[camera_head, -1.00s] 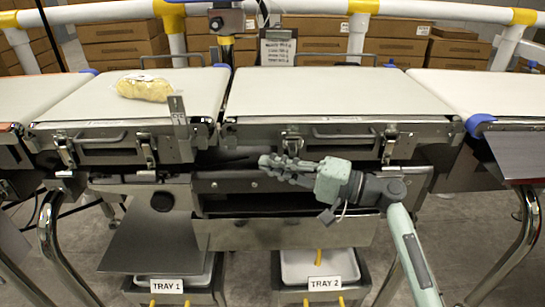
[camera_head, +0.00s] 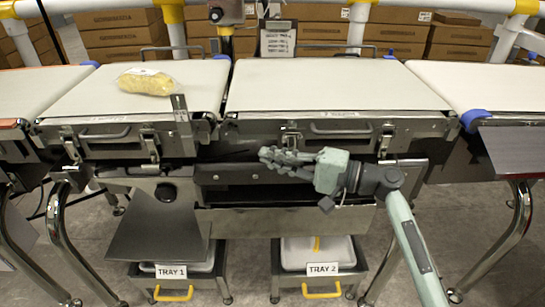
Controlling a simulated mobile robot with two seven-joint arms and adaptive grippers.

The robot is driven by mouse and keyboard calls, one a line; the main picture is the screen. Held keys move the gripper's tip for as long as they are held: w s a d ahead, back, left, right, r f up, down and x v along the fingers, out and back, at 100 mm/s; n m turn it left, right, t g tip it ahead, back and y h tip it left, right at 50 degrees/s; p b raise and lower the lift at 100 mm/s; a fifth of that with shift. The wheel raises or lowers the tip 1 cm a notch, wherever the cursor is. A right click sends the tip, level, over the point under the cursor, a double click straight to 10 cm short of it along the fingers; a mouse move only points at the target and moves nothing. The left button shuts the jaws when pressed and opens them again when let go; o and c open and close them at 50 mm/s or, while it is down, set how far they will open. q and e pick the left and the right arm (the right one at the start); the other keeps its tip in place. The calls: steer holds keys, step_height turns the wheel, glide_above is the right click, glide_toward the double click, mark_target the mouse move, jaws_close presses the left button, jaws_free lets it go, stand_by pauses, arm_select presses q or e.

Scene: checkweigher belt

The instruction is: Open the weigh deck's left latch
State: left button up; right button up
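The wide middle deck (camera_head: 335,88) carries a left latch (camera_head: 290,138) and a right latch (camera_head: 386,139) on its front face, with a bar handle (camera_head: 340,130) between them. The left latch looks upright against the front face; whether it is fastened is too small to tell. My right gripper (camera_head: 268,157) comes from the lower right and points left. Its fingers are just below the left latch, with no clear contact. Nothing shows between the fingers, but their spacing is hard to judge from this side. My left gripper is out of view.
A clear bag of yellow food (camera_head: 146,82) lies on the deck to the left, which has its own latches and handle. A display post (camera_head: 277,38) stands behind. Tray 1 (camera_head: 172,284) and tray 2 (camera_head: 321,283) sit below.

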steer(key=o, duration=0.5)
steer(key=shift+w+d+r, duration=0.1)
steer(key=shift+w+r, duration=0.05)
steer(key=shift+r, duration=0.1)
steer(key=shift+c, duration=0.2)
steer(key=shift+f, duration=0.1)
steer(key=v, duration=1.2)
steer(key=shift+o, duration=0.3)
